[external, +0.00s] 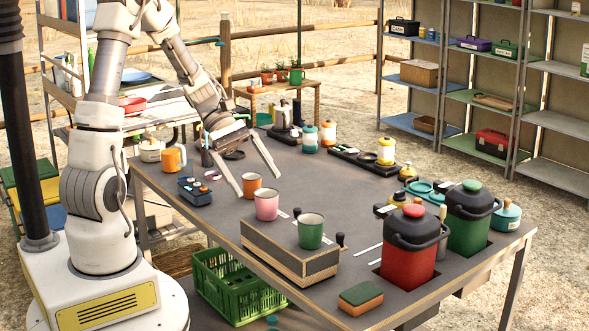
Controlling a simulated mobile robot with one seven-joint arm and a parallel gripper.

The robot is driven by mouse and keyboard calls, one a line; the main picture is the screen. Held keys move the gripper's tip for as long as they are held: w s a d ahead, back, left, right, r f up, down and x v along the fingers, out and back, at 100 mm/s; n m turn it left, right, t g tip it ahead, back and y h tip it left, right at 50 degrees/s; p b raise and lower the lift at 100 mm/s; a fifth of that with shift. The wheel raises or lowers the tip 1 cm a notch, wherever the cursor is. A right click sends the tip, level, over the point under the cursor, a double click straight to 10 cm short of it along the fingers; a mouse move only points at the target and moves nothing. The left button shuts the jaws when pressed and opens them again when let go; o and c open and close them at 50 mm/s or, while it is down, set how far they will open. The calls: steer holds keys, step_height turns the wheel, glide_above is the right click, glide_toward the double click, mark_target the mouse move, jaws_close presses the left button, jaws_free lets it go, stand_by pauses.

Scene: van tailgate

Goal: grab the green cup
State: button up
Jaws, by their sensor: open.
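The green cup (311,232) stands upright on a grey-topped box with a light wooden edge (284,255), near the table's front edge. Its rim is pale. My gripper (260,186) is open and empty, its two long fingers pointing down and toward the camera. It is up and to the left of the green cup in the picture, apart from it. An orange cup (251,184) shows between the fingertips, and a pink cup (266,205) is just in front of them. I cannot tell how high the fingertips are above these cups.
A red canister (408,255) and a green canister (470,225) stand right of the box. A green-and-orange sponge (360,298) lies at the front corner. A dark device (195,190) is at left. The table's middle is clear.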

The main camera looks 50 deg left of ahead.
steer(key=w+a+f+n+t+h, duration=0.3)
steer(key=w+a+f+n, duration=0.1)
steer(key=f+n, duration=0.15)
steer(key=b, duration=0.1)
glide_toward(321, 229)
steer(key=shift+n, duration=0.35)
steer(key=d+f, duration=0.1)
steer(key=w+d+f, duration=0.1)
steer(key=d+f, duration=0.1)
steer(key=shift+w+d, duration=0.3)
steer(key=x, duration=0.5)
steer(key=shift+w+d+r, duration=0.1)
steer(key=shift+d+r, duration=0.2)
steer(key=shift+d, duration=0.1)
steer(key=c, duration=1.4)
